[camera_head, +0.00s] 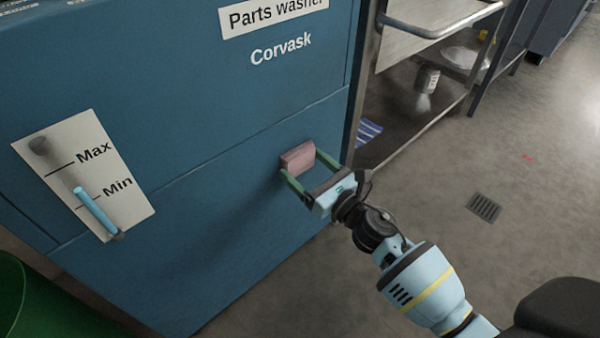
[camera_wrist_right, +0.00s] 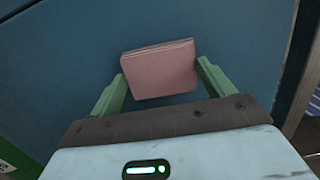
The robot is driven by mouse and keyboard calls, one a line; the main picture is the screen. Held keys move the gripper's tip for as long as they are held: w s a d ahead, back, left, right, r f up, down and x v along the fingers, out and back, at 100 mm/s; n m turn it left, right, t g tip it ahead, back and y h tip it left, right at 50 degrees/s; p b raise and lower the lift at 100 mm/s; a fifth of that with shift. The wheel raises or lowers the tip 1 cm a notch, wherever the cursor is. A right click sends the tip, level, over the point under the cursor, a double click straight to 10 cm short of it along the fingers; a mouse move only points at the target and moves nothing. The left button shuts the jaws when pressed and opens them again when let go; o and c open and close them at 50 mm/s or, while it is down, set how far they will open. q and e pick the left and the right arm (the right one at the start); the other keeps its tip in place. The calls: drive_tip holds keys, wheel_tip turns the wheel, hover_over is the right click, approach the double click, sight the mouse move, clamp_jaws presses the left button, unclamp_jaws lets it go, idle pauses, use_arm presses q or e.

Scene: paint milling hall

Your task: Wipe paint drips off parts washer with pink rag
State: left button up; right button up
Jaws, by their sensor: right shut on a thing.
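The parts washer (camera_head: 200,70) is a large blue cabinet filling the left and middle of the head view. Its blue panel also fills the right wrist view (camera_wrist_right: 75,60). The pink rag (camera_head: 297,157) is a small folded block between the green fingers of my right gripper (camera_head: 298,168), at the panel's lower right. In the right wrist view the gripper (camera_wrist_right: 160,85) is shut on the rag (camera_wrist_right: 160,70). The rag is at or very close to the panel; I cannot tell if it touches. No paint drips can be made out on the visible panel. My left gripper is out of view.
A level gauge (camera_head: 85,172) marked Max and Min is on the washer's left. A green bin (camera_head: 45,305) stands at the lower left. A metal cart (camera_head: 440,20) with a can (camera_head: 427,80) stands right of the washer. The floor at right is open, with a drain (camera_head: 484,207).

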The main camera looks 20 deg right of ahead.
sight(291, 171)
drive_tip(key=shift+w+d, duration=0.2)
drive_tip(key=shift+d, duration=0.35)
drive_tip(key=shift+s, duration=0.15)
drive_tip(key=shift+a, duration=0.15)
drive_tip(key=shift+s+a, duration=0.3)
drive_tip(key=shift+a, duration=0.6)
drive_tip(key=shift+s+a, duration=0.25)
drive_tip(key=shift+a, duration=0.65)
drive_tip(key=v, duration=0.6)
drive_tip(key=shift+r, duration=0.4)
drive_tip(key=shift+s, duration=0.15)
drive_tip(key=v, duration=0.2)
drive_tip(key=shift+s+d+r, duration=0.15)
drive_tip(key=shift+s+d, duration=0.05)
drive_tip(key=shift+s, duration=0.2)
